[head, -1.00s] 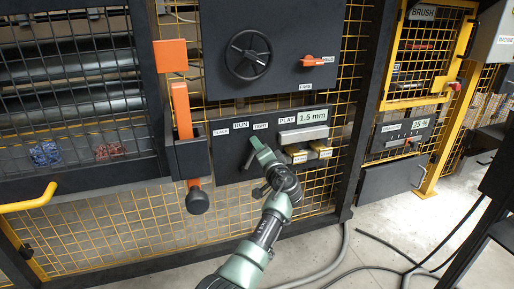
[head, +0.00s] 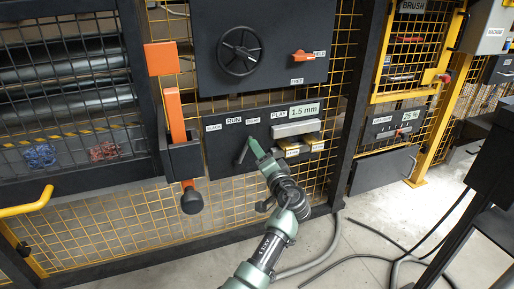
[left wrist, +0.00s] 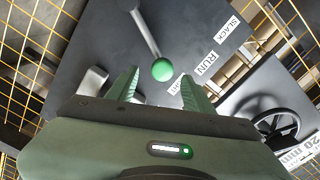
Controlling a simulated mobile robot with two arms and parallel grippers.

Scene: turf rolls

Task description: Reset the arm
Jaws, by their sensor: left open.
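My left gripper (head: 253,144) is in front of the dark control panel (head: 225,172), below its row of labels. In the left wrist view the gripper (left wrist: 159,82) is open, with green fingers spread apart. A lever with a green ball knob (left wrist: 162,69) shows at the gap between the fingertips, its grey shaft running up and left. The ball does not touch either finger in that picture; its depth relative to the tips is hard to tell. The SLACK (left wrist: 228,28) and RUN (left wrist: 204,62) labels lie beside it. The right gripper is not in view.
A handwheel (head: 240,50) and an orange switch handle (head: 303,56) sit above the panel. An orange lever (head: 176,115) stands to its left. A yellow mesh fence (head: 130,220) surrounds the machine. Black cables (head: 395,262) lie on the open floor at right.

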